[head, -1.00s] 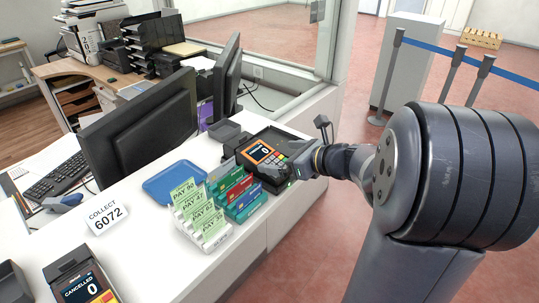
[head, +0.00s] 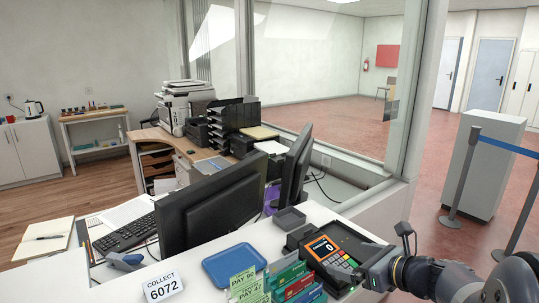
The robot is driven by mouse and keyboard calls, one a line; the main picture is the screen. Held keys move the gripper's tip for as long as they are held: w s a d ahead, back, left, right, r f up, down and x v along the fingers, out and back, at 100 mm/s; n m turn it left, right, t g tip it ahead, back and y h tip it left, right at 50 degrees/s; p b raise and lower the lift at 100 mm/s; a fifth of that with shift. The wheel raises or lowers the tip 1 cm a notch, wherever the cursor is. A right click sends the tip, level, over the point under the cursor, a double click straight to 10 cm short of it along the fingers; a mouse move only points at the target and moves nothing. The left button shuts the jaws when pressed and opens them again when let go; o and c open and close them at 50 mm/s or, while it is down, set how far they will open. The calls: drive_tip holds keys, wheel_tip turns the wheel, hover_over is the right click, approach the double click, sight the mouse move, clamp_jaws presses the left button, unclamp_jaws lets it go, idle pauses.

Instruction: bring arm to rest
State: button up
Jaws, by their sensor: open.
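My arm reaches in from the lower right of the head view. My gripper (head: 359,277) is low at the right edge of the counter, close beside the near right side of a card terminal (head: 322,247) with an orange screen. The jaws are open. The fingertips are small and partly hidden, so I cannot tell whether they touch the terminal. I see nothing held.
On the white counter (head: 205,285) are a blue tray (head: 234,264), green PAY slips (head: 244,284), coloured cards (head: 299,286) and a COLLECT 6072 sign (head: 162,286). Monitors (head: 213,207) stand behind. A barrier post (head: 463,182) and grey plinth (head: 487,165) stand right, on open floor.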

sight(326, 252)
drive_tip(key=x, duration=0.8)
drive_tip(key=shift+w+a+f, duration=0.15)
drive_tip(key=shift+w+f, duration=0.05)
drive_tip(key=shift+w, duration=0.05)
drive_tip(key=shift+s+r, duration=0.1)
drive_tip(key=shift+r, duration=0.3)
drive_tip(key=shift+f, duration=0.1)
